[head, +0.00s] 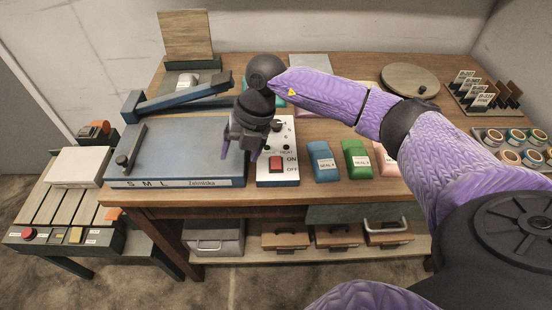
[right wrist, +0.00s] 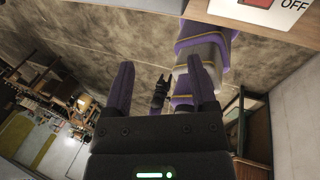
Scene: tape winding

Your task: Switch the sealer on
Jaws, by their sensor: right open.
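The sealer (head: 185,150) is a blue-grey bench unit marked S M L, with a raised blue arm (head: 180,103). Its white control panel (head: 282,138) on the right has a dial, a HEAT label and a red rocker switch (head: 276,164) beside ON and OFF. The switch's position is too small to tell. My right gripper (head: 243,147) is open and empty, above the seam between sealer bed and panel, up and left of the switch. In the right wrist view the open fingers (right wrist: 160,85) point toward the floor area, and the red switch (right wrist: 258,3) is cut off at the top edge.
Blue (head: 324,163), green (head: 356,160) and pink packs lie right of the panel. A round board (head: 410,78), a card rack (head: 482,95) and a tray of tape rolls (head: 513,148) stand farther right. A low slatted stand with buttons (head: 62,236) is at left.

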